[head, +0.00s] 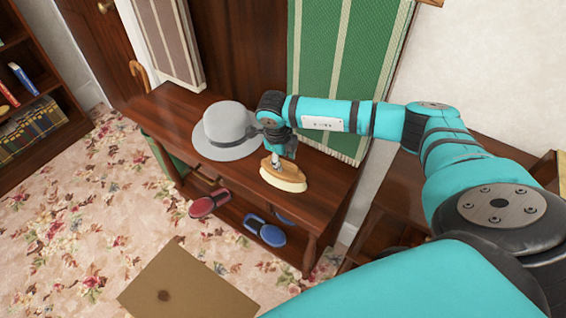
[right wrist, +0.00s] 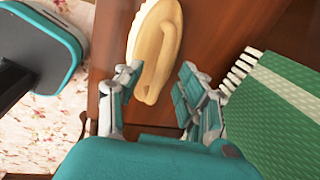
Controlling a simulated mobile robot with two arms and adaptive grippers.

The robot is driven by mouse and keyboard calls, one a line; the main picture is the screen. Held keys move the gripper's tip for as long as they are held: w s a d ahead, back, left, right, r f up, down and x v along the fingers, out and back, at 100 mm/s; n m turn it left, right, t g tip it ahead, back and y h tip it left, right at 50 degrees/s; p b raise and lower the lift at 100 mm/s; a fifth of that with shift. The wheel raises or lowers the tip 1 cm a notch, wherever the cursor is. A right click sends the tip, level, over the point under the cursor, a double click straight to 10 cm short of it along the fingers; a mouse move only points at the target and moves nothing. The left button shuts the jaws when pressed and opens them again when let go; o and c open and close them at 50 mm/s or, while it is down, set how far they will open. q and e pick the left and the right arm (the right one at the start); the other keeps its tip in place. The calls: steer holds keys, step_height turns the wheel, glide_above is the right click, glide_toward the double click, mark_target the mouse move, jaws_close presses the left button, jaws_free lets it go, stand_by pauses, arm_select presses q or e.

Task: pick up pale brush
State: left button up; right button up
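The pale brush (head: 283,178), a tan wooden piece with cream bristles, lies on the dark wooden bench near its front edge. My right gripper (head: 276,162) is just above and beside the brush's back end. In the right wrist view the brush (right wrist: 157,50) extends up from between the fingertips. The fingers (right wrist: 157,88) are spread apart with a gap to the right of the brush handle, so the gripper is open. Whether either finger touches the brush I cannot tell. My left gripper is in neither view.
A grey hat (head: 228,128) stands on the bench (head: 322,190), left of my gripper. A striped green cloth (head: 345,60) hangs behind. Red (head: 209,204) and blue slippers (head: 264,230) are on the lower shelf. A cardboard box (head: 187,285) is on the floor.

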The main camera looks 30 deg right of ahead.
steer(key=shift+f, duration=0.1)
steer(key=shift+c, duration=0.5)
jaws_close()
steer(key=shift+w+r+b, duration=0.1)
steer(key=shift+r+b, duration=0.3)
steer(key=shift+r, duration=0.35)
step_height(320, 180, up, 2)
steer(key=shift+r+b, duration=0.1)
steer(key=shift+b, duration=0.35)
steer(key=s+a+r+b, duration=0.1)
steer(key=s+a+b, duration=0.2)
steer(key=s+a, duration=0.7)
steer(key=s, duration=0.2)
steer(key=shift+s+r, duration=0.2)
steer(key=shift+s, duration=0.1)
